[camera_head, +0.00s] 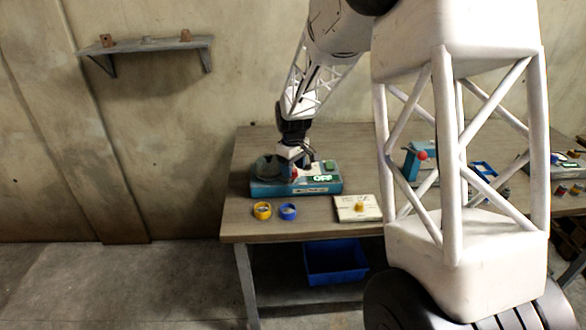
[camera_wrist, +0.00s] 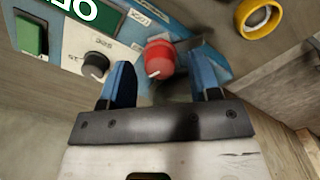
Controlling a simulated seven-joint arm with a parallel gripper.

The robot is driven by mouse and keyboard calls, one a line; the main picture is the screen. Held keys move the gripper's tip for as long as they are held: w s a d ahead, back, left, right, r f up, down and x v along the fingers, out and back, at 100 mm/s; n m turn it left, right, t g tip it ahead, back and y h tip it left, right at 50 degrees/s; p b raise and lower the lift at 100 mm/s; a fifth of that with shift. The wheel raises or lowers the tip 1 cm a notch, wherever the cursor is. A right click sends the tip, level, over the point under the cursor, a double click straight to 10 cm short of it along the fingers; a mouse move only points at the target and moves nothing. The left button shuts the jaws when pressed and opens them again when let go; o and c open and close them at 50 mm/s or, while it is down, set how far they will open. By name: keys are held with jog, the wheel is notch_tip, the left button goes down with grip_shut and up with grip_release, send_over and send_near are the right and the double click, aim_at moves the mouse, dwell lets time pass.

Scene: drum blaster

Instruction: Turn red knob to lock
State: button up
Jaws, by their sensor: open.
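The red knob (camera_wrist: 160,59) sits on the blue and white panel of the machine (camera_wrist: 70,45), with a pale pointer mark on its face. It is in the upper middle of the wrist view. My gripper (camera_wrist: 165,80) is open, with one blue finger to the left of the knob and the other to the right. Whether either finger touches it is unclear. In the head view, the teal machine (camera_head: 325,183) stands on the table, with my gripper (camera_head: 294,165) over its left part. The red knob (camera_head: 294,173) shows there only as a small red patch.
A black knob (camera_wrist: 95,65) and a green button (camera_wrist: 30,37) are left of the red knob. A yellow ring (camera_head: 262,211) and a blue ring (camera_head: 288,211) lie at the table's (camera_head: 235,225) front. A pale box (camera_head: 357,208) stands right of them.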

jog(key=shift+f, duration=0.3)
jog(key=c, duration=0.9)
jog(key=shift+c, duration=0.2)
